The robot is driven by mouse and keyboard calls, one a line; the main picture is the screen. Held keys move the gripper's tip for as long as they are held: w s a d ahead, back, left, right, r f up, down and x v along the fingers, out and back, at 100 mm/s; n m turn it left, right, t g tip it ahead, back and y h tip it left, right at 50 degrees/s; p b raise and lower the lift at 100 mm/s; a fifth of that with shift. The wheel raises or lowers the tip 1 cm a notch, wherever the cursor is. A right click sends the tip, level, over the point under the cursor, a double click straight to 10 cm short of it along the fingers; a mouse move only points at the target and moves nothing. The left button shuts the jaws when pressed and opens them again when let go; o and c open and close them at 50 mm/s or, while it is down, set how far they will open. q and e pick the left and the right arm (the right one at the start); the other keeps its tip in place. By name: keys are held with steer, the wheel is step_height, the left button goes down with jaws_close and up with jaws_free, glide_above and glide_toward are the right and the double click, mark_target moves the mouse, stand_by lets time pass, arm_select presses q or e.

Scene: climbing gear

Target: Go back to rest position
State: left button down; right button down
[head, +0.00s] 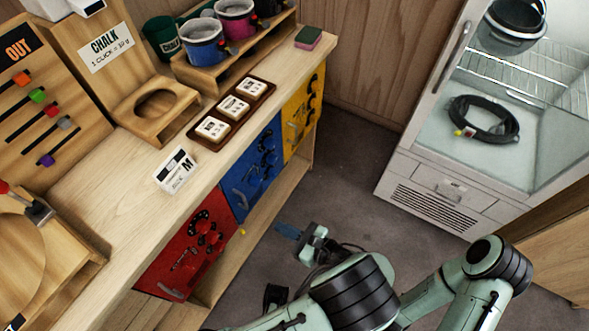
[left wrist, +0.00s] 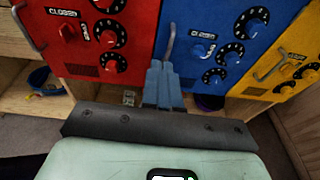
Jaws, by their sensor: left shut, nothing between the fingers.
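My left gripper (head: 288,231) is in front of the bench, apart from the door fronts, with its blue fingers pointing toward them. In the left wrist view its fingers (left wrist: 160,72) are closed together with nothing between them. Behind them is the blue door (left wrist: 205,40), whose metal handle (left wrist: 170,40) lines up just above the fingertips. My right gripper does not show; arm links of mine fill the lower right of the head view.
The bench has a red door (head: 187,255), the blue door (head: 250,172) and a yellow door (head: 303,112). A white block marked M (head: 176,170) and a tray (head: 262,86) of labelled blocks sit on top. A glass-front cabinet (head: 440,190) stands right; the floor (head: 345,160) between is clear.

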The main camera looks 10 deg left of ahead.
arm_select(q)
steer(key=s+a+f+n+g+h+p, duration=0.35)
steer(key=s+a+f+g+h, duration=0.2)
steer(key=s+f+g, duration=0.35)
steer(key=s+d+f+n+g+h+p, duration=0.1)
steer(key=s+d+f+n+h+p, duration=0.15)
steer(key=s+n+h, duration=0.35)
steer(key=s+d+f+n+h+p, duration=0.1)
steer(key=s+d+f+n+h, duration=0.25)
steer(key=n+h, duration=0.4)
steer(key=w+a+n+t, duration=0.1)
steer(key=n, duration=0.2)
steer(key=w+n+t+p, duration=0.1)
steer(key=n, duration=0.2)
steer(key=w+a+n+t+p, duration=0.1)
steer(key=n+t, duration=0.1)
steer(key=shift+w+a+r+n+y, duration=0.15)
steer(key=shift+w+a+n+y, duration=0.15)
steer(key=shift+a+n, duration=0.1)
